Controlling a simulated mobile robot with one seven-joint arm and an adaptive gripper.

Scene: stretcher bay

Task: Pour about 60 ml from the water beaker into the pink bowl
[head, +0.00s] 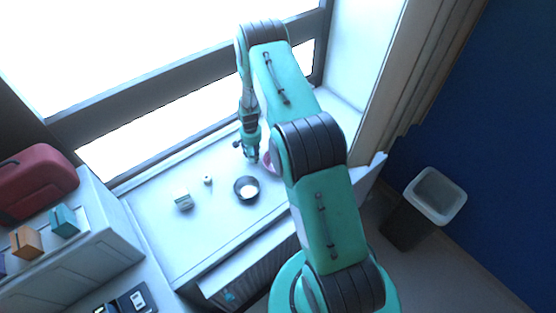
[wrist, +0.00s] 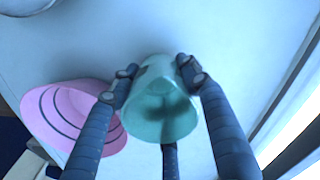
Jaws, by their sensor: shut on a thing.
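My gripper (wrist: 157,76) is shut on a translucent green-teal beaker (wrist: 160,110), with a finger on each side of it in the wrist view. I cannot make out the water level or any stream. The pink bowl (wrist: 66,112), marked with dark rings, lies to the left of the beaker in the wrist view and is partly covered by a finger. In the head view my gripper (head: 250,150) is over the far right part of the counter. Only a sliver of the pink bowl (head: 267,158) shows there, beside my arm; the beaker is hard to make out.
A dark bowl with pale contents (head: 246,195) stands on the white counter (head: 165,240). A window (head: 150,100) runs behind. A bin (head: 424,207) stands at right.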

